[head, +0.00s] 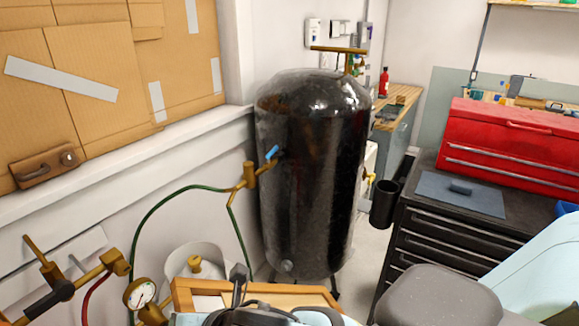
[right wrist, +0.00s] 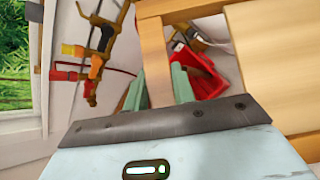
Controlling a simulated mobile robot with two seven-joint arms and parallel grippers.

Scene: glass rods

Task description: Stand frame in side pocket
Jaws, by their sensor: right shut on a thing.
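The light wooden frame (head: 258,292) is at the bottom middle of the head view, partly cut off by the picture edge. In the right wrist view its pale wood (right wrist: 275,75) fills the right side, with a narrower bar (right wrist: 152,50) beside an opening. My right gripper (right wrist: 158,92) is shut on that bar, one green finger on each side. Dark and pale blue parts at the bottom of the head view hide part of the frame. A black tubular holder (head: 383,207) hangs at the side of the black tool cabinet; I cannot tell whether it is the side pocket. My left gripper is not identifiable.
A tall black tank (head: 308,180) stands beyond the frame. A white bin (head: 193,262), green hose and brass fittings (head: 115,262) are at left. The black cabinet (head: 435,245) carries a red toolbox (head: 515,140). A grey stool seat (head: 435,297) is in front. Bare floor shows between tank and cabinet.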

